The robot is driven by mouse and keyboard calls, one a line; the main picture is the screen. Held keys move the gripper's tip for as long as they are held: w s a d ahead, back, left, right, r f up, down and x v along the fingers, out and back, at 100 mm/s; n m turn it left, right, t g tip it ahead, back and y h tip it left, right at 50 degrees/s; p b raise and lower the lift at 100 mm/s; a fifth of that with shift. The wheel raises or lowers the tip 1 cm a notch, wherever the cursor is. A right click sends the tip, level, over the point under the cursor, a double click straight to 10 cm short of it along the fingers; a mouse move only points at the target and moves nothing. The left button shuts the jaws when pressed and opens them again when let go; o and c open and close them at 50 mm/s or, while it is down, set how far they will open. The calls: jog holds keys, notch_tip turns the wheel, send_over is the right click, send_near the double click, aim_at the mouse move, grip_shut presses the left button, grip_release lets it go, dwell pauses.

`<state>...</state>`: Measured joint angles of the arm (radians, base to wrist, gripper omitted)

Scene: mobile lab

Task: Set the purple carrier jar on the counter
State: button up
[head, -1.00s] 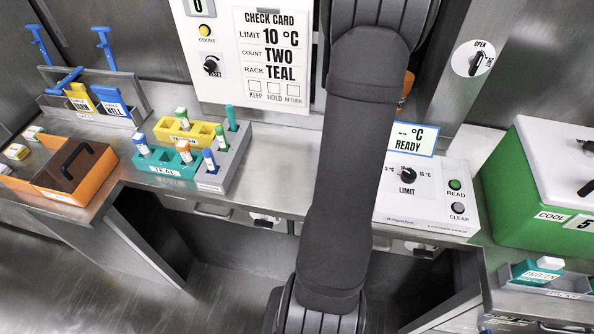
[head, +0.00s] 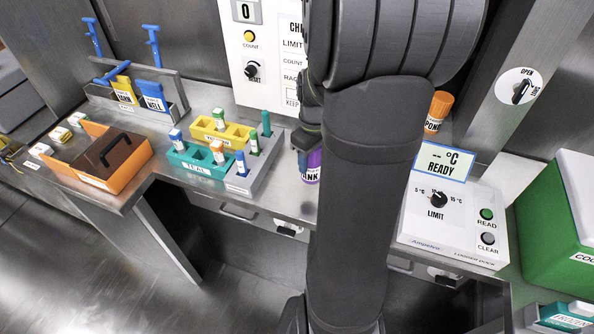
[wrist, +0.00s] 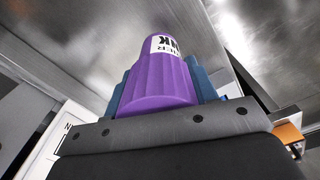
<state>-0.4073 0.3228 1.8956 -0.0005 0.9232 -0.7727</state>
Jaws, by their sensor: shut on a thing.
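The purple carrier jar (head: 311,168) shows just left of my arm in the head view, partly hidden by the arm. It has a white label with dark letters. In the wrist view the jar (wrist: 160,84) sits between the two blue-grey fingers of my gripper (wrist: 163,92), which is shut on it. In the head view my gripper (head: 306,146) is above the jar, over the steel counter (head: 284,196). I cannot tell whether the jar's base touches the counter.
A grey rack block (head: 262,168) with yellow and teal tube racks stands left of the jar. An orange-capped jar (head: 436,110) and a white limit console (head: 452,218) stand to the right. The check-card panel (head: 258,95) is behind. Bare counter lies between rack and arm.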

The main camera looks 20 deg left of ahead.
jog(key=shift+w+a+f, duration=0.1)
jog(key=shift+a+f, duration=0.9)
jog(key=shift+f, duration=0.25)
jog(key=shift+s+a+f, duration=0.1)
jog(key=shift+a+f, duration=0.85)
jog(key=shift+f, duration=0.35)
jog(key=shift+w+a+f, duration=0.1)
jog(key=shift+a+f, duration=0.9)
jog(key=shift+f, duration=0.25)
jog(key=shift+f, duration=0.1)
jog(key=o, duration=1.1)
notch_tip(320, 180, up, 12)
notch_tip(320, 180, down, 9)
